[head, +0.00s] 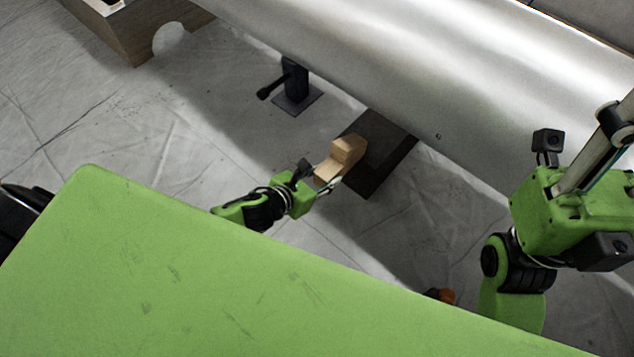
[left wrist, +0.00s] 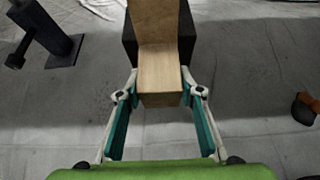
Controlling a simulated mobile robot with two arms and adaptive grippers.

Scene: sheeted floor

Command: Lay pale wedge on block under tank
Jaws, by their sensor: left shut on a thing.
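The pale wooden wedge (head: 347,150), with a raised far end, is held in my left gripper (head: 328,184). In the left wrist view the wedge (left wrist: 158,72) sits between the two fingers (left wrist: 160,97), which close on its near end. The dark block (head: 383,147) lies on the floor beside and partly under the tank (head: 440,80), a large silver cylinder. The wedge overlaps the block's left part in the head view; I cannot tell whether they touch. In the left wrist view the block (left wrist: 187,35) shows behind the wedge. My right gripper (head: 565,205) is at the right, its fingertips cut off.
A black stand with a side handle (head: 296,82) is on the floor left of the block. A wooden support (head: 130,32) stands at the upper left. A small orange and black object (head: 446,296) lies at the lower right. Wrinkled sheeting (head: 190,120) is clear at the left.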

